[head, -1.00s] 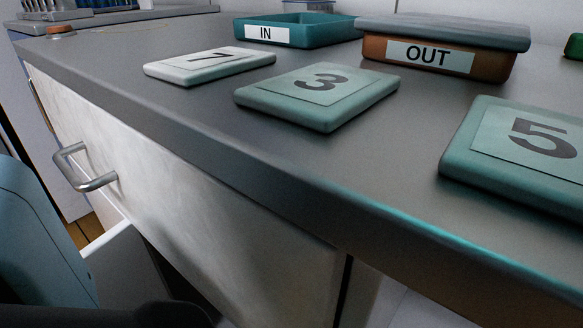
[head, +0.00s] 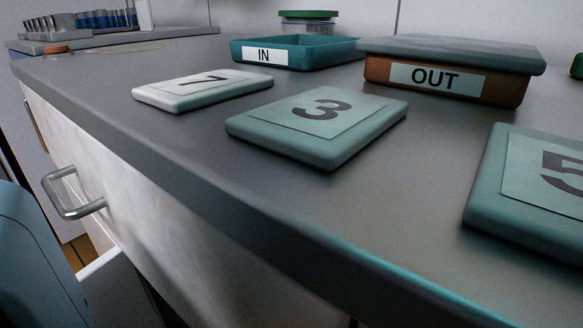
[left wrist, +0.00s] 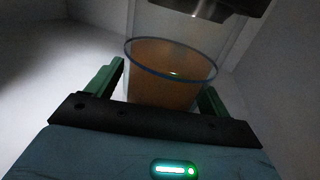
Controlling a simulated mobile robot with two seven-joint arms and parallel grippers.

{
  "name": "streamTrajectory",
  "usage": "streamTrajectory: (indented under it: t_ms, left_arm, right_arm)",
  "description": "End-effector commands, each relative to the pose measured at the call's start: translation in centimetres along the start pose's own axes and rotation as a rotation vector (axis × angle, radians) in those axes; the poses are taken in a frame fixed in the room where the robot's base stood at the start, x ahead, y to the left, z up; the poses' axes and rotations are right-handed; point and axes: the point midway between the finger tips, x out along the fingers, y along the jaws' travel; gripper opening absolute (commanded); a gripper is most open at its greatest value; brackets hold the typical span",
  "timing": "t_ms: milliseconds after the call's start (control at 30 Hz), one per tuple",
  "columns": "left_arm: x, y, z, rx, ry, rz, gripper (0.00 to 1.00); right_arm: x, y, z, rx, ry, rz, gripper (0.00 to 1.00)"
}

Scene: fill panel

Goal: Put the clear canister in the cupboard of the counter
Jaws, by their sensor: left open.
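A clear canister (left wrist: 172,60) with an orange-brown lower part and a blue ring shows in the left wrist view. It stands between the green fingers of my left gripper (left wrist: 163,80), which is open around it. Whether the fingers touch it cannot be told. Pale walls surround it, like the inside of a compartment. The counter (head: 190,150) fills the head view, with a metal handle (head: 72,200) on its pale front. Below the handle a pale-edged part stands out from the front. The gripper itself is hidden in the head view. My right gripper is in neither view.
A green-lidded clear container (head: 307,22) and a rack (head: 80,22) stand at the back.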

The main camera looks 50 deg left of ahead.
Motion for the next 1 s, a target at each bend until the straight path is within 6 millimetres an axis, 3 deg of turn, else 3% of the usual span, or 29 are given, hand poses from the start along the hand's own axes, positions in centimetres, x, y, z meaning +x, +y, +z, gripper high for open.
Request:
streamTrajectory:
  t_ms: [167,700,1000]
  left_arm:
    - [-0.8,0.0,0.1,0.001,0.003,-0.001,0.8]
    - [-10.4,0.0,0.2,0.0,0.002,0.0,0.8]
    - [-12.0,0.0,0.2,0.0,-0.001,-0.001,0.8]
  right_arm:
    - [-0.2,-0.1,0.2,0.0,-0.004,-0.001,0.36]
    - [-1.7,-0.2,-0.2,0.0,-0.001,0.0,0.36]
    - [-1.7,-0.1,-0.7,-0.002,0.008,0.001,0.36]
